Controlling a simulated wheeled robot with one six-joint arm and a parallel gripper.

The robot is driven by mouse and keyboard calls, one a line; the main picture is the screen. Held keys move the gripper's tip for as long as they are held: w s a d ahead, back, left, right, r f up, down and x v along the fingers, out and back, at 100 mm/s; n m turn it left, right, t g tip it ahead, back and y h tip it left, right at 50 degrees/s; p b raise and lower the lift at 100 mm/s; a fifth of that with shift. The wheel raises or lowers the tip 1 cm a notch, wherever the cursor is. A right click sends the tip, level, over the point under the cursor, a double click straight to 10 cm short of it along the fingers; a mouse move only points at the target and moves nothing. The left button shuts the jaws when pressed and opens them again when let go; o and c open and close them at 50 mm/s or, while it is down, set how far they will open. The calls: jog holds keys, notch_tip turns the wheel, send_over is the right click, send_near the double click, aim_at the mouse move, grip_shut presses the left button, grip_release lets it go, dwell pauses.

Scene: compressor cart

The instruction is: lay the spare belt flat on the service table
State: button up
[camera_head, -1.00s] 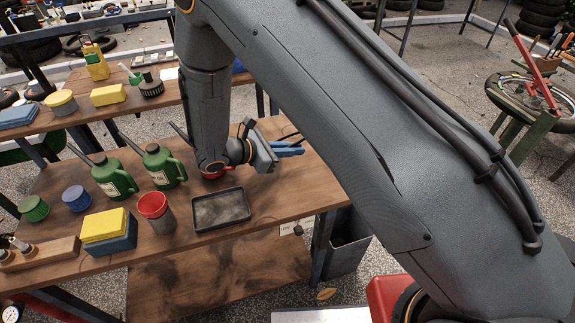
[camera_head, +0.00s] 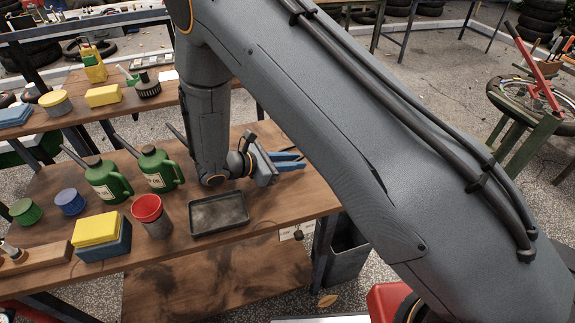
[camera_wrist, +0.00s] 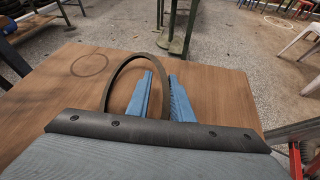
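The spare belt (camera_wrist: 122,68) is a thin dark loop in the wrist view. It rises in an arc, and its right side runs down between the two blue fingers of my gripper (camera_wrist: 160,82). The fingers appear closed on it. The loop stands up from the fingers rather than lying flat; its lower part is hidden behind the gripper body. The wooden service table (camera_wrist: 222,95) is below and beyond it, with a thin ring outline (camera_wrist: 89,65) on its top. In the head view my gripper (camera_head: 290,161) is over the table's right part; the belt cannot be made out there.
A dark tray (camera_head: 218,222), a red-topped can (camera_head: 150,213), yellow and blue blocks (camera_head: 98,232) and green oil cans (camera_head: 158,170) stand left of my gripper. The table's right end looks clear. A dark bin (camera_head: 347,252) stands below that edge.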

jog(key=s+d+r+p, duration=0.2)
jog(key=s, duration=0.1)
jog(key=s+d+r+p, duration=0.1)
jog(key=p, duration=0.1)
jog(key=shift+s+d+r, duration=0.2)
jog(key=shift+s, duration=0.15)
jog(key=shift+s+d+r+p, duration=0.2)
jog(key=shift+s+d+p, duration=0.2)
jog(key=shift+s, duration=0.1)
notch_tip(320, 180, up, 8)
jog(key=s+d+p, duration=0.1)
jog(key=s+p, duration=0.1)
jog(key=p, duration=0.3)
jog(key=shift+d+f, duration=0.25)
